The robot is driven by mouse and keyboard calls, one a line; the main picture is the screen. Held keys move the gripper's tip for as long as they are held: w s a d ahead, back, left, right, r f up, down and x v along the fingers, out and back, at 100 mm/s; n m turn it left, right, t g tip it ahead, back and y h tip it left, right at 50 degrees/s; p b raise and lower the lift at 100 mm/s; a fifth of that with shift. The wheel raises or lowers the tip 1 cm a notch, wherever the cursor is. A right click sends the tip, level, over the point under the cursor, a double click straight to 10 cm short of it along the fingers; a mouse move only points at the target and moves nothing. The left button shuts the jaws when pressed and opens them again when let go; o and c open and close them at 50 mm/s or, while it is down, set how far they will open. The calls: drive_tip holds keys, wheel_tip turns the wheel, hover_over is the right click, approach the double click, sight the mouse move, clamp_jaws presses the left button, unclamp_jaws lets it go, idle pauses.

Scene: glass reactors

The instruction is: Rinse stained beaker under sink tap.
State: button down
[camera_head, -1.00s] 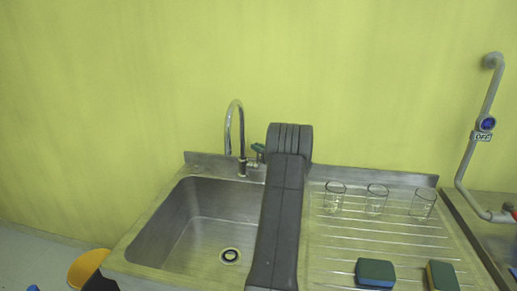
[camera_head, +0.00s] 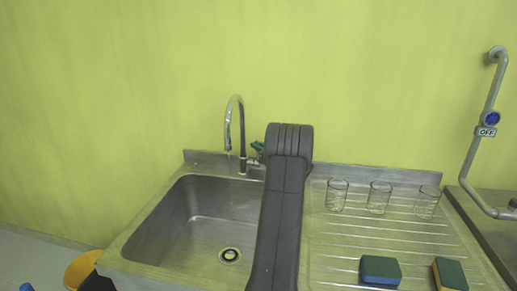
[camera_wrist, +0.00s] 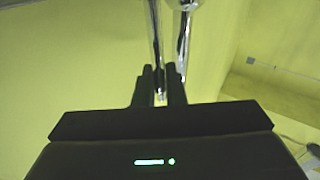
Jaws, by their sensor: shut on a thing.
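In the head view my arm hides the gripper. Three clear glass beakers (camera_head: 336,197) (camera_head: 378,198) (camera_head: 427,202) stand in a row on the drainboard. I cannot make out a stain on any. No beaker shows in the basin.
A yellow object (camera_head: 82,268) is on the floor at lower left. The basin is clear.

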drive_tip(key=c, duration=1.6)
unclamp_jaws()
drive_tip(key=b+v, duration=0.1)
drive_tip(key=v, duration=0.6)
drive_tip(key=shift+s+d, duration=0.2)
drive_tip(key=p+x, duration=0.1)
drive_tip(key=x, duration=0.7)
drive_tip(key=shift+s, duration=0.1)
drive_tip(key=p, duration=0.2)
drive_tip(key=shift+w+d+r+m+p, duration=0.2)
drive_tip(key=shift+w+d+m+p, duration=0.1)
drive_tip(key=shift+m, duration=0.1)
drive_tip(key=shift+w+f, duration=0.1)
drive_tip(key=shift+f, duration=0.05)
